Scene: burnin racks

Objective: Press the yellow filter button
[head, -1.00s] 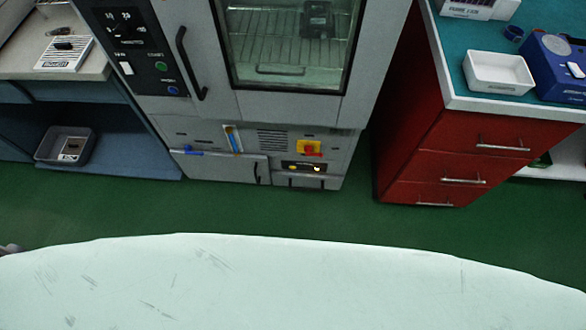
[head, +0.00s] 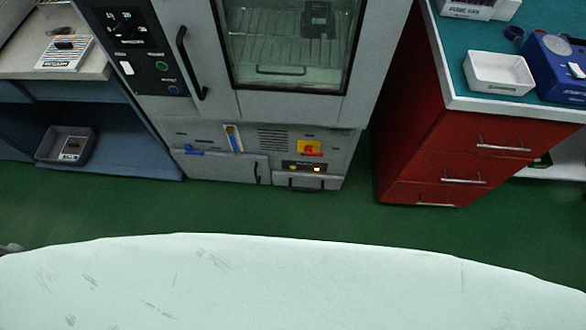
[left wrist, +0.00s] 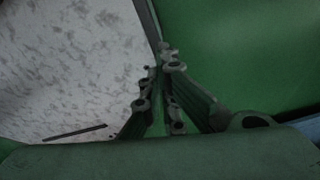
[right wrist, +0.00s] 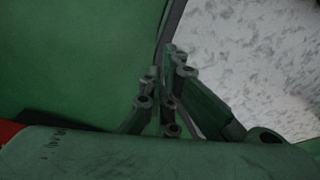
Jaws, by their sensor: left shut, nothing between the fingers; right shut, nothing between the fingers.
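The grey oven cabinet (head: 290,107) stands ahead in the head view. On its lower front is a small dark panel (head: 304,167) with small yellow spots; the left one (head: 292,168) may be the yellow filter button, but it is too small to be sure. Above it is a red knob on a yellow plate (head: 310,148). My left gripper (left wrist: 167,52) is shut and empty in the left wrist view. My right gripper (right wrist: 172,52) is shut and empty in the right wrist view. Both are far from the panel, and the head view does not show their fingers.
A red drawer cabinet (head: 430,165) with a white tray (head: 499,73) and a blue device (head: 560,70) on top stands at the right. A blue bench (head: 110,130) with a grey bin (head: 64,146) stands at the left. Green floor (head: 220,210) is clear before the oven.

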